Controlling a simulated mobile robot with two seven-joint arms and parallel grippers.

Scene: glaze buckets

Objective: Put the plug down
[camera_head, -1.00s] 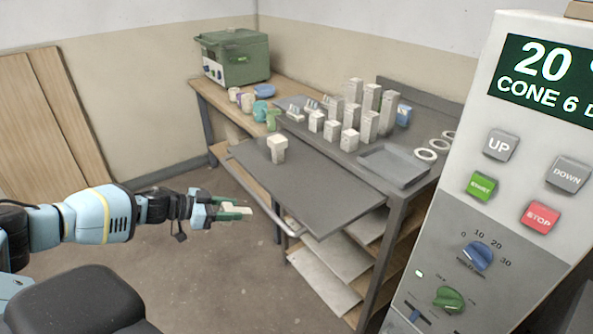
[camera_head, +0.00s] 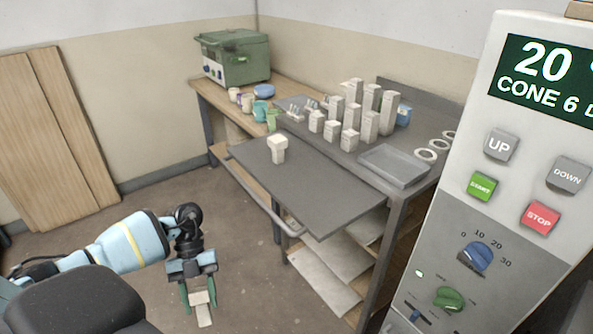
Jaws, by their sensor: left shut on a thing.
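My left gripper (camera_head: 199,294) is at the lower left, pointing down and toward the front, over the floor and left of the workbench. It is shut on a small pale block, the plug (camera_head: 203,313), which sticks out past the green fingertips. The plug's inner end is hidden between the fingers. Another pale, T-shaped piece with a wide top (camera_head: 277,148) stands upright on the grey pull-out board (camera_head: 320,195), well apart from the gripper. My right gripper is not in view.
The grey bench holds several pale blocks (camera_head: 370,112), a shallow grey tray (camera_head: 395,165) and white rings (camera_head: 426,155). Coloured cups and a green kiln (camera_head: 235,57) stand farther back. A control panel (camera_head: 500,200) fills the right. The pull-out board's front is clear.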

